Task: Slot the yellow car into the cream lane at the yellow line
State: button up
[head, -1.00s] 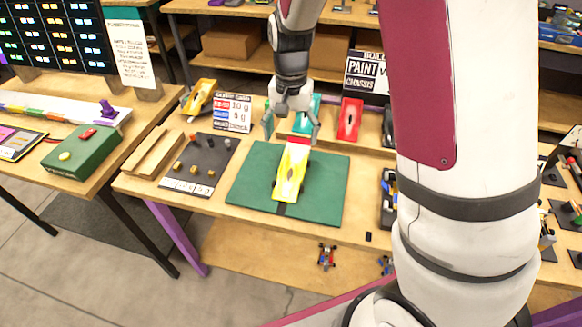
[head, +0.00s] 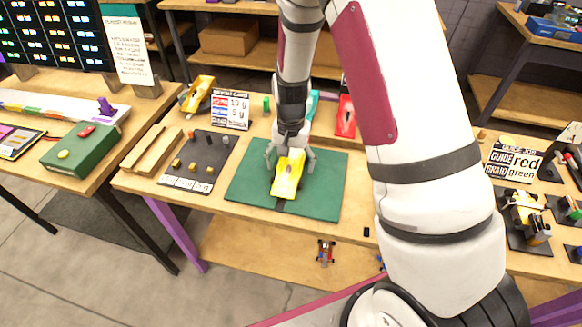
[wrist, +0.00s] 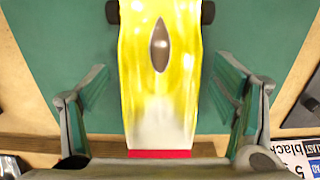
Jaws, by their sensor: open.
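The yellow car (head: 288,177) sits on the green mat (head: 325,190), its nose toward the front of the table. In the wrist view the yellow car (wrist: 160,65) lies between the open fingers, with a dark oval cockpit, dark wheels, and a white rear section ending in a red band. My gripper (head: 290,163) is over the car's rear part, one finger on each side; in the wrist view a gap shows between each finger and the body. A dark strip shows on the mat at the car's nose. I cannot make out a cream lane or a yellow line.
A dark board with small weights (head: 200,160) and wooden strips (head: 152,147) lie left of the mat. A green box (head: 85,150) is on the left table.

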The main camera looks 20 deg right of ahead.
jog(key=c, duration=1.4)
jog(key=shift+o, duration=0.2)
jog(key=shift+r, duration=0.1)
